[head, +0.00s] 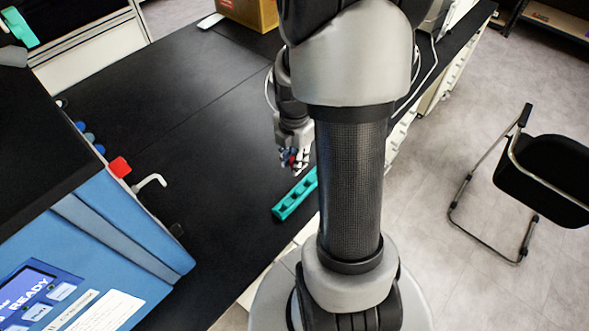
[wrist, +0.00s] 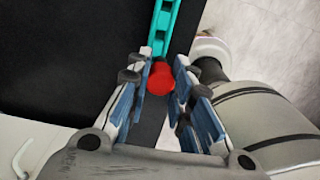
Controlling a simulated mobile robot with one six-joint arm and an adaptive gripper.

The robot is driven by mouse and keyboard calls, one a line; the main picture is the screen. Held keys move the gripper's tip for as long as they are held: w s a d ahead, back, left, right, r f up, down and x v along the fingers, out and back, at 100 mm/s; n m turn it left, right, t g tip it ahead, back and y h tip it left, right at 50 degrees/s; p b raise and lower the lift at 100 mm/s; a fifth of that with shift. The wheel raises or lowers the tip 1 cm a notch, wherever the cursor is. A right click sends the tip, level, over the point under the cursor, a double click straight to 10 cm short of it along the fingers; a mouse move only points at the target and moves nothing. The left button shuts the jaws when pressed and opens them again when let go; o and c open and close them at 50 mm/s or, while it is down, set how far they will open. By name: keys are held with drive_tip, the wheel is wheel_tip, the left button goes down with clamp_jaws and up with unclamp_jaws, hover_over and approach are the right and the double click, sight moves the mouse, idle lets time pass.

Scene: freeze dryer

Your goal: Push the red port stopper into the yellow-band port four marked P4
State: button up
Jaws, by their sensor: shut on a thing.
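My gripper (head: 294,161) hangs over the black bench, above and just behind the teal rack. It is shut on the red port stopper (head: 291,158), of which only a little red shows between the fingers in the head view. In the wrist view the stopper (wrist: 160,79) shows as a rounded red body between the two fingertips (wrist: 160,84). The blue freeze dryer (head: 128,222) stands at the left, apart from the gripper. No yellow band or P4 mark can be made out on its visible side.
The teal rack (head: 282,211) with several holes lies near the bench's front edge; it shows in the wrist view (wrist: 164,36). A red knob-like part (head: 120,166), blue ones (head: 90,137) and a white bent handle (head: 152,181) stick out from the dryer. The bench (head: 205,125) between is clear.

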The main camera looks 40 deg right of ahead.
wheel_tip(320, 180, up, 4)
drive_tip(key=shift+r+p, duration=0.25)
drive_tip(key=shift+p, duration=0.2)
drive_tip(key=shift+w+a, duration=0.1)
drive_tip(key=w+a+f+m, duration=0.1)
drive_tip(key=w+a+m, duration=0.2)
drive_tip(key=a+m, duration=0.3)
drive_tip(key=w+a+f+m+b, duration=0.1)
drive_tip(key=w+a+m, duration=0.2)
drive_tip(key=a+m, duration=0.3)
drive_tip(key=w+a+f+m, duration=0.2)
drive_tip(key=w+a+m, duration=0.1)
drive_tip(key=a+m, duration=0.3)
drive_tip(key=shift+w+a+m, duration=0.4)
drive_tip(key=shift+a, duration=0.85)
